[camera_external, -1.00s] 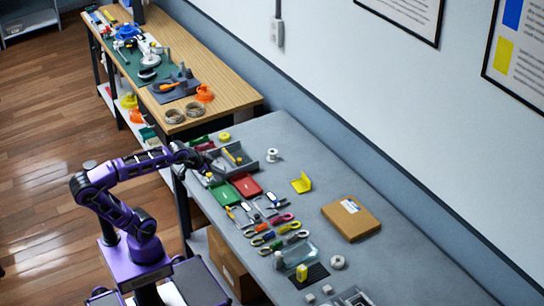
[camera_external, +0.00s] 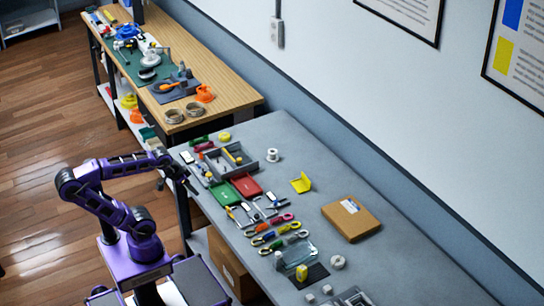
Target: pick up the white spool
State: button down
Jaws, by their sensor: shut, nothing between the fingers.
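A white spool (camera_external: 272,155) stands on the grey table, just right of the grey divided tray. Another white roll (camera_external: 338,262) lies further down the table, near the black mat; I cannot tell whether it is also a spool. My gripper (camera_external: 192,188) is at the table's left edge, left of the tray and well apart from the white spool. It looks small and dark here, shut and empty.
The grey tray (camera_external: 232,160) lies between my gripper and the spool. Green and red boxes (camera_external: 246,185), several tools, a yellow bracket (camera_external: 301,183) and a cardboard box (camera_external: 351,218) cover the table. The far right of the table is clear.

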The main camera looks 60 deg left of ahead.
dwell(0.3)
jog(key=shift+c, duration=0.6)
grip_release()
